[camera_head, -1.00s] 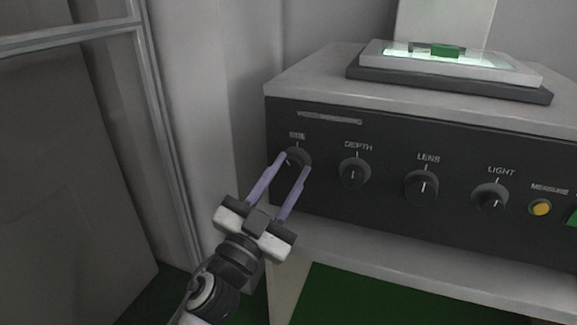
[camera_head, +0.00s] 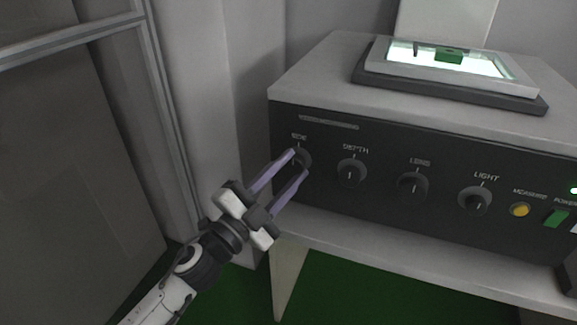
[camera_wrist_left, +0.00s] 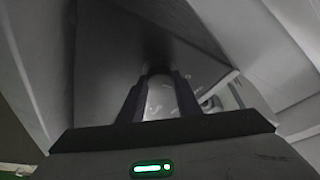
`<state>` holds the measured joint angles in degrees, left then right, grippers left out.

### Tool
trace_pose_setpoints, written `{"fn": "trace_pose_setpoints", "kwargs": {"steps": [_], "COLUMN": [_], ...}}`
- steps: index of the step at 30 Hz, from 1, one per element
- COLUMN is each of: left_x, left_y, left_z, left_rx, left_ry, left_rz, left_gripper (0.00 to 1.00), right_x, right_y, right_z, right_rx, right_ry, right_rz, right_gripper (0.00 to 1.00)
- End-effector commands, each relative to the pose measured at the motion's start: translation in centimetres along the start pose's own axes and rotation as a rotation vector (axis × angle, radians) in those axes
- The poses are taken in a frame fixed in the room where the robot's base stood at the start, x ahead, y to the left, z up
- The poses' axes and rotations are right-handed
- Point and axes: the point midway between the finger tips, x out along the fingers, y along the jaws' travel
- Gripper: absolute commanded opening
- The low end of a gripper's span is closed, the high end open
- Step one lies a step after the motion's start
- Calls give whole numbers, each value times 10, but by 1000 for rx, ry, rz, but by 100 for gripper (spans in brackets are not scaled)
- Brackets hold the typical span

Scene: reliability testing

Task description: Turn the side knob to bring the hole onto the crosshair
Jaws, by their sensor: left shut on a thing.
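The side knob (camera_head: 303,158) is the dark round knob at the left end of the black front panel, under the label SIDE. My left gripper (camera_head: 298,162) reaches it from the lower left, its two purple fingers on either side of the knob and shut on it. In the left wrist view the fingers (camera_wrist_left: 160,95) point ahead at the panel; the knob is hard to make out there. A green part (camera_head: 449,55) lies on the bright stage (camera_head: 519,85) on top of the machine. Its hole and the crosshair cannot be made out. My right gripper is out of view.
The depth knob (camera_head: 351,172), lens knob (camera_head: 412,185) and light knob (camera_head: 475,200) sit to the right. Beyond them are a yellow button (camera_head: 519,210) and a green switch (camera_head: 556,218). A grey wall stands left, and a pale ledge (camera_head: 400,252) runs below the panel.

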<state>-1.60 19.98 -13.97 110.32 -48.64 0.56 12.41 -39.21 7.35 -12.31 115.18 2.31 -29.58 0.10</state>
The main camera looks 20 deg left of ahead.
Motion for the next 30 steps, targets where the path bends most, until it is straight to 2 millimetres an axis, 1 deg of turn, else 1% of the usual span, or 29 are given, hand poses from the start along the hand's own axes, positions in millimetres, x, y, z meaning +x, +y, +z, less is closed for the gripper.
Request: {"fn": "trace_pose_setpoints", "kwargs": {"steps": [11,12,14,15,24,26,29,30], "left_x": [0,0,0,0,-2,-6,-19,-26], "left_y": [0,0,0,0,1,1,2,2], "left_z": [0,0,0,0,0,0,2,1], "left_rx": [4,4,3,3,2,1,0,-1], "left_ry": [1,1,0,0,0,-1,-3,-3], "left_rz": [2,2,2,2,2,2,3,3], "left_gripper": [8,37,47,49,49,49,49,49], "right_x": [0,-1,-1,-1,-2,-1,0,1], "right_y": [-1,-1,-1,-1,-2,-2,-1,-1], "right_z": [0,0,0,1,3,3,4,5], "right_rx": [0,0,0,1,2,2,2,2], "right_ry": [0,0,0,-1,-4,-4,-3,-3], "right_rz": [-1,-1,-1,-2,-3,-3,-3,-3], "right_gripper": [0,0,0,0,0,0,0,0]}}
